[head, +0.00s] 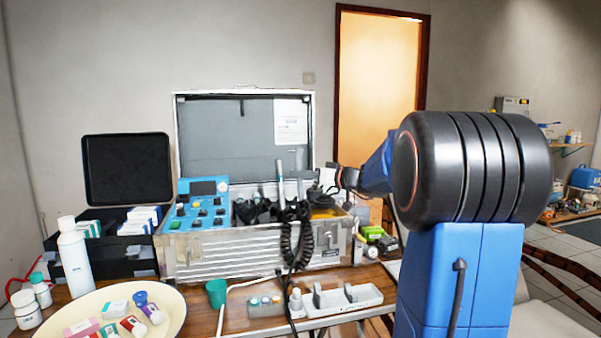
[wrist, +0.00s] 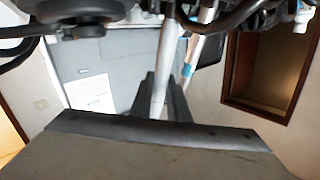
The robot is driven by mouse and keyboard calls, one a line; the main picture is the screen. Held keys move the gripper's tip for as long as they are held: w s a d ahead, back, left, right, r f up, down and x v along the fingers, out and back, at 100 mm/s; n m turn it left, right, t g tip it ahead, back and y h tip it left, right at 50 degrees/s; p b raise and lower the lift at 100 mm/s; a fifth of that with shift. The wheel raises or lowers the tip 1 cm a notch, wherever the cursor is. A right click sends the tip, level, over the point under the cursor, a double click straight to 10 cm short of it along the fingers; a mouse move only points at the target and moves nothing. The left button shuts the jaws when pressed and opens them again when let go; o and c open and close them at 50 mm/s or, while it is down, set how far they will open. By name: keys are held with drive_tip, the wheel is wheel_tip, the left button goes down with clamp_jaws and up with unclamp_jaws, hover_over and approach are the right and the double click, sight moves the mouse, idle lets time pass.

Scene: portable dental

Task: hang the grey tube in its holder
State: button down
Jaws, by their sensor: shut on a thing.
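In the wrist view a slim grey tube (wrist: 168,55) runs between the two dark fingers of my gripper (wrist: 163,98), which are shut on it. In the head view my gripper (head: 330,177) is above the right part of the open metal case (head: 240,262), beside upright slim tubes. One light tube (head: 280,172) stands there above a black coiled cord (head: 291,245) that hangs over the case's front. The held tube's lower end is hidden among dark parts. I cannot make out its holder clearly.
A blue control panel (head: 200,205) fills the case's left side, and the raised lid (head: 230,135) stands behind. In front are a green cup (head: 216,291), a grey-white tray (head: 350,306) and a round cream tray (head: 170,318). A white bottle (head: 73,260) stands left.

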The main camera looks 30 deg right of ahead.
sight(302, 181)
drive_tip(key=shift+s+f, duration=0.1)
drive_tip(key=shift+f, duration=0.2)
drive_tip(key=shift+s+a+f, duration=0.1)
drive_tip(key=shift+s+f, duration=0.1)
drive_tip(key=shift+f, duration=0.4)
drive_tip(key=shift+s+f, duration=0.2)
drive_tip(key=shift+f, duration=0.35)
drive_tip(key=c, duration=1.6)
unclamp_jaws()
drive_tip(key=shift+s, duration=0.1)
drive_tip(key=shift+v, duration=3.95)
